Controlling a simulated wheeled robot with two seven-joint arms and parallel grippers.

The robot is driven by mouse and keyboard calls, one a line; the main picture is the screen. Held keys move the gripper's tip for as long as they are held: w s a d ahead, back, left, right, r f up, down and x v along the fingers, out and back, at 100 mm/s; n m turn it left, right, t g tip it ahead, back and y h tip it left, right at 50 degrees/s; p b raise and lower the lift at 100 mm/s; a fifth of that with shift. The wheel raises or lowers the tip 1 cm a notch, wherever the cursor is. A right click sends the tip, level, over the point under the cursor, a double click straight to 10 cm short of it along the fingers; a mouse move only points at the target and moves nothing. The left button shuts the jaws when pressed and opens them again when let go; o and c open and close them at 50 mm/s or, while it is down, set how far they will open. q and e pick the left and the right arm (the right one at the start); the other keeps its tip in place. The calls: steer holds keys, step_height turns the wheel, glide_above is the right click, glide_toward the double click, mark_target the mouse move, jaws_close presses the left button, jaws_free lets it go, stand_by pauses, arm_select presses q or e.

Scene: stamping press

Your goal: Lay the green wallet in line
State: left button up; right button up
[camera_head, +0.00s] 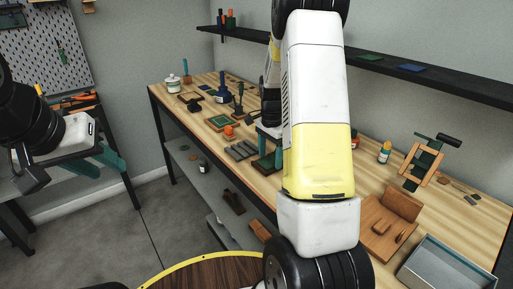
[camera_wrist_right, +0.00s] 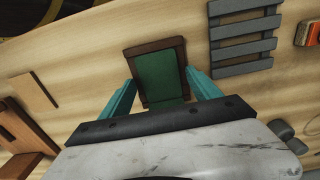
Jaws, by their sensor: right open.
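A green panel with a brown border (camera_wrist_right: 158,72), which looks like the green wallet, lies flat on the wooden bench. It also shows in the head view (camera_head: 265,161), partly hidden by my right arm. My right gripper (camera_wrist_right: 160,80) is open, with one teal finger on each side of its near end. I cannot tell whether the fingers touch it. My left gripper (camera_head: 107,166) is at the left in the head view, away from the bench, with its teal fingers apart and nothing between them.
A grey slatted rack (camera_head: 241,150) lies beside the green panel. A similar green panel (camera_head: 222,121) and an orange object (camera_head: 229,130) are further back. A brown wooden stand (camera_head: 385,225) and a grey tray (camera_head: 450,268) are at the right. A dark shelf (camera_head: 440,79) runs above.

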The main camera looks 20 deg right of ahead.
steer(key=shift+r, duration=3.45)
